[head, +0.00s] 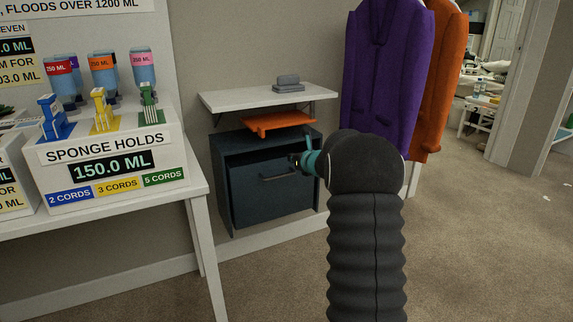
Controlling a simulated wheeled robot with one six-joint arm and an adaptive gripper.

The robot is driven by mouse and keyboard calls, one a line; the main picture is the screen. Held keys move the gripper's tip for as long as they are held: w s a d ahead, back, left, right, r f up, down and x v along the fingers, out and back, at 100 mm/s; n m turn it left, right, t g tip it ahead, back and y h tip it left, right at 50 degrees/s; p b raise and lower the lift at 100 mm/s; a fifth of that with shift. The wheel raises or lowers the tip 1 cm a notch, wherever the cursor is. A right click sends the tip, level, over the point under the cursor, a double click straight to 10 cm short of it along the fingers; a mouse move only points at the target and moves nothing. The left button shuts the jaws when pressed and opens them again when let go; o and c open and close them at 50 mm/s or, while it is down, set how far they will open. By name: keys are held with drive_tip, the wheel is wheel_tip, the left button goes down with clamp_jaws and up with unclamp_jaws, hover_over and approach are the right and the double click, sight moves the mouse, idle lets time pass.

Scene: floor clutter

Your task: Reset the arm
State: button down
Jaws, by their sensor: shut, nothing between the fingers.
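My arm rises at the right of centre in the head view, a black ribbed sleeve with a rounded black joint on top. My gripper (298,161) points left from that joint, past a teal band, in front of the dark blue cabinet. It is small and dark here, and its fingers are shut with nothing held. The cabinet (235,197) has a front panel with a metal handle (279,176), just left of and below the gripper. I cannot tell whether the gripper touches the cabinet.
An orange tray-like piece (278,123) sits on the cabinet under a white shelf (230,101) bearing grey blocks (288,83). A purple jacket (385,75) and orange jacket (446,75) hang behind my arm. A white table (150,205) with signs and bottles stands left. Carpet at right is mostly clear.

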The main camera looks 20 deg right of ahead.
drive_tip(key=s+r, duration=0.2)
drive_tip(key=shift+s+r, duration=0.25)
drive_tip(key=shift+s, duration=0.05)
